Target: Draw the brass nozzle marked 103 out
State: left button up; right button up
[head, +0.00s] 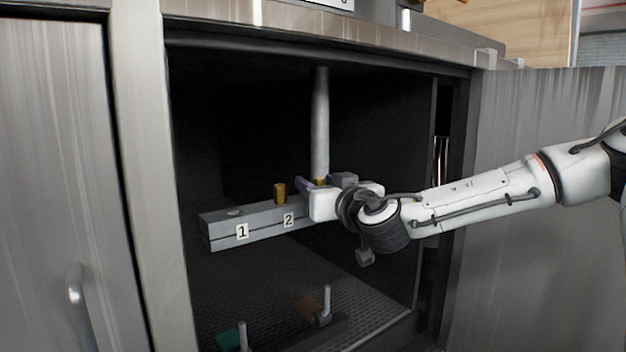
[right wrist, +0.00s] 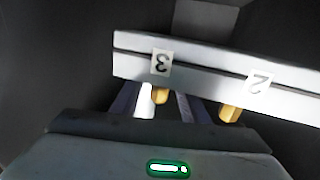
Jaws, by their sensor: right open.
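A grey bar (head: 262,222) with plates 1 and 2 stands inside the dark cabinet; its right end is hidden by my right gripper. One brass nozzle (head: 280,193) stands upright on the bar above plate 2. Another brass nozzle (head: 320,181) shows partly behind my right gripper (head: 318,186), at the foot of a grey vertical pipe. The right wrist view shows this nozzle (right wrist: 160,96) by plate 3, between the open fingers (right wrist: 155,104), with no clear contact. The nozzle by plate 2 (right wrist: 231,112) is outside the fingers. No marking 103 is readable. My left gripper is out of view.
The grey vertical pipe (head: 320,120) rises from the bar to the cabinet's top. Pegs stand on the cabinet floor by a green piece (head: 229,340) and a brown piece (head: 306,308). The cabinet's right edge is close to my right arm. Space left of the bar is clear.

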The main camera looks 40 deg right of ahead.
jog(key=shift+x, duration=1.35)
grip_shut()
